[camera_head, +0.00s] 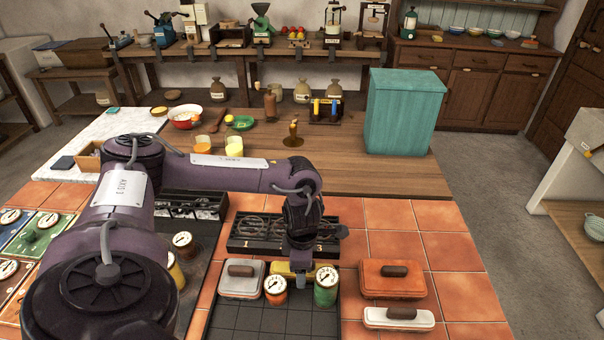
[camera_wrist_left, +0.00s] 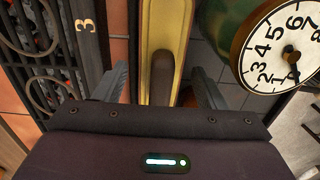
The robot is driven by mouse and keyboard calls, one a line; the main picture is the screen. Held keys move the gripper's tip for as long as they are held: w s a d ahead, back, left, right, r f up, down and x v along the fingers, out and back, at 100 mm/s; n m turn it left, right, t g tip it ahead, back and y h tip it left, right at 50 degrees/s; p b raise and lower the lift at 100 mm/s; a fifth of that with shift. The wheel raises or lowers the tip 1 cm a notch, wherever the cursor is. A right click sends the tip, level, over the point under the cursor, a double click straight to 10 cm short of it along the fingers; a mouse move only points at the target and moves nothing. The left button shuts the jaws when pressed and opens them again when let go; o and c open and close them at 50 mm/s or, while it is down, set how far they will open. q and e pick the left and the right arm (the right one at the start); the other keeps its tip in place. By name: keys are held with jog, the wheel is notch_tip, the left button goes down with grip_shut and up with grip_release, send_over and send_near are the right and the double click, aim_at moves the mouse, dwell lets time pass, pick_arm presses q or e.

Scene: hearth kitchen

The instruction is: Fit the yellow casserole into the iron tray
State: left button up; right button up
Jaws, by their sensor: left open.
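The yellow casserole (camera_head: 279,267) lies behind two dial-topped jars, partly hidden by them and by my left gripper (camera_head: 300,278). In the left wrist view the yellow casserole (camera_wrist_left: 163,22) shows its lid edge and brown handle. The open fingers of my left gripper (camera_wrist_left: 161,90) stand on either side of that handle, with gaps on both sides. The black iron tray (camera_head: 240,244), marked 1 and 3 with scrollwork inside, is just behind the casserole. The iron tray (camera_wrist_left: 88,60) also shows at the left of the wrist view. My right gripper is not in view.
A green dial jar (camera_head: 325,291) and an orange one (camera_head: 276,292) stand close to the gripper. A grey casserole (camera_head: 241,284) is left; an orange casserole (camera_head: 392,283) and a white one (camera_head: 398,318) are right. The dark gridded surface (camera_head: 255,322) in front is clear.

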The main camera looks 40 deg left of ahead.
pick_arm(q)
notch_tip(320, 180, up, 6)
jog(key=shift+f+b, duration=0.25)
jog(key=shift+b, duration=0.05)
notch_tip(320, 180, up, 5)
jog(key=p, duration=0.3)
jog(key=shift+r+p, duration=0.5)
